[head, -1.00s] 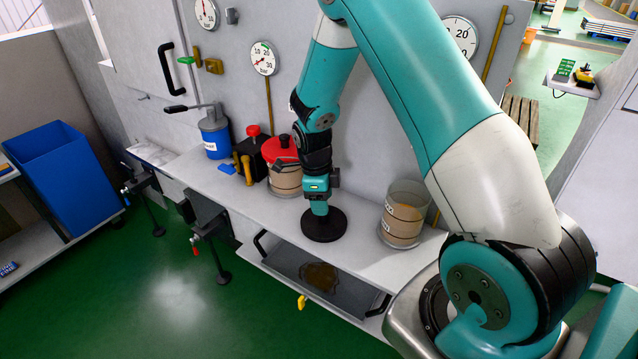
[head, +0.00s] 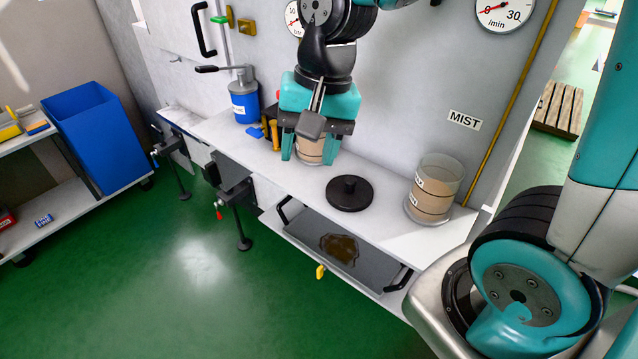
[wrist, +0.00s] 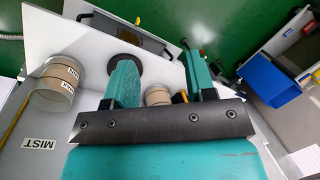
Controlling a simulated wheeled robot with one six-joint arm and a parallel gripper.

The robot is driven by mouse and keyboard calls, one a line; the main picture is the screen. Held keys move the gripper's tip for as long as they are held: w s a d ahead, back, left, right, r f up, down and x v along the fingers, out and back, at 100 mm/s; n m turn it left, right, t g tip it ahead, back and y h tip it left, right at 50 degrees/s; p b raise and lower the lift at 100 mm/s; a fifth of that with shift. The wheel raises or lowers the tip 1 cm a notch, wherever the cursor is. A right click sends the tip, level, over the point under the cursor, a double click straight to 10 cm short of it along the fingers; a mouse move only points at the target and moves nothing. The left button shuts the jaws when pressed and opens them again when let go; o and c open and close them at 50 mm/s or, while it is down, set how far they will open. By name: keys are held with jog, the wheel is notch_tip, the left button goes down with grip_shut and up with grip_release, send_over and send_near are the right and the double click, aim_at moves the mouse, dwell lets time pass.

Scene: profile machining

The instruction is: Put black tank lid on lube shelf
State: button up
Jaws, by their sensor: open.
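The black tank lid (head: 350,193) lies flat, knob up, on the light grey lube shelf (head: 395,232), between two tanks. It shows in the wrist view (wrist: 127,63) beyond the left finger, which partly covers it. My gripper (head: 310,152) is open, fingers down, to the left of the black lid and apart from it. A tank with beige contents (head: 314,146) stands behind and between my fingers in the head view; its top is hidden by the gripper. A clear tank (head: 434,188) with beige contents stands right of the lid, with no lid visible on it.
A blue canister (head: 244,100) with a pump handle stands left on the shelf. The wall with gauges (head: 505,12) rises close behind. A drip tray (head: 365,262) with a brown puddle sits below. The shelf is bare around the lid.

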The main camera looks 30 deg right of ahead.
jog(key=s+a+r+n+y, duration=0.1)
jog(key=s+a+r+n, duration=0.2)
jog(key=s+n, duration=0.8)
jog(key=shift+a+n+y, duration=0.4)
jog(key=shift+a+n, duration=0.4)
jog(key=shift+a, duration=0.25)
